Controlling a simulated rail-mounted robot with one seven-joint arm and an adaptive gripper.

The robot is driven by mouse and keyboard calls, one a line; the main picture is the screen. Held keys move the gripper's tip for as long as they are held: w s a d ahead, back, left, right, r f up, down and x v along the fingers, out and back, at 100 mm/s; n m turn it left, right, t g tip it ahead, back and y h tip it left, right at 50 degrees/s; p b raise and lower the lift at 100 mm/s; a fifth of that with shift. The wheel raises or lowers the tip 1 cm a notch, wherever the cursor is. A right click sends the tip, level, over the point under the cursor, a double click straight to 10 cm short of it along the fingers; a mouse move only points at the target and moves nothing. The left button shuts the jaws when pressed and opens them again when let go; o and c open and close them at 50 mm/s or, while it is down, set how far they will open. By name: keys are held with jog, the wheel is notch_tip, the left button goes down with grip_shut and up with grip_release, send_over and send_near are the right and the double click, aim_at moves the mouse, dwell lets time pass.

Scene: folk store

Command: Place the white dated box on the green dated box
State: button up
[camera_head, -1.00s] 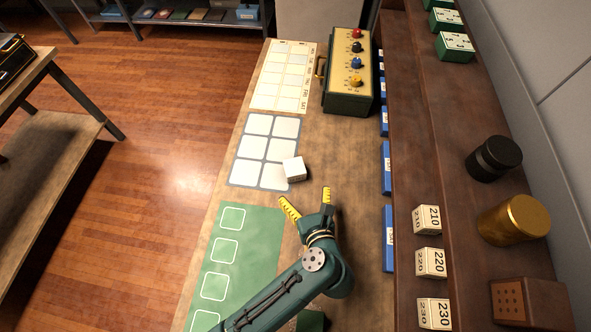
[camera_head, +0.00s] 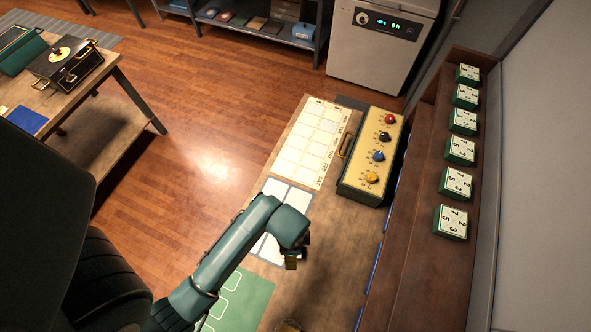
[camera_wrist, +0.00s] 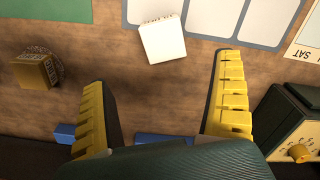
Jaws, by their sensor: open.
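The white box (camera_wrist: 162,40) lies on the wooden counter in the wrist view, partly over the edge of the white-squared mat. No date can be read on it there, and my arm hides it in the head view. My gripper (camera_wrist: 161,72) is open and empty, with the box just beyond and between its yellow fingertips. In the head view my gripper (camera_head: 291,257) is low over the counter, beside the mat. Several green boxes with white numbered tops stand in a row on the right-hand shelf, the nearest one (camera_head: 450,222) showing digits.
A green box with colored knobs (camera_head: 372,155) stands on the counter beside a calendar sheet (camera_head: 312,145). A green mat (camera_head: 245,300) lies at the near end. A brown-gold block (camera_wrist: 34,70) stands at left in the wrist view. Blue pieces (camera_wrist: 165,139) lie along the shelf side.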

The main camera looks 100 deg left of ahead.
jog(key=f, duration=1.1)
jog(key=shift+a+f+b, duration=0.2)
jog(key=shift+f+b, duration=0.15)
jog(key=shift+f, duration=0.05)
jog(key=shift+r, duration=0.1)
jog(key=c, duration=1.3)
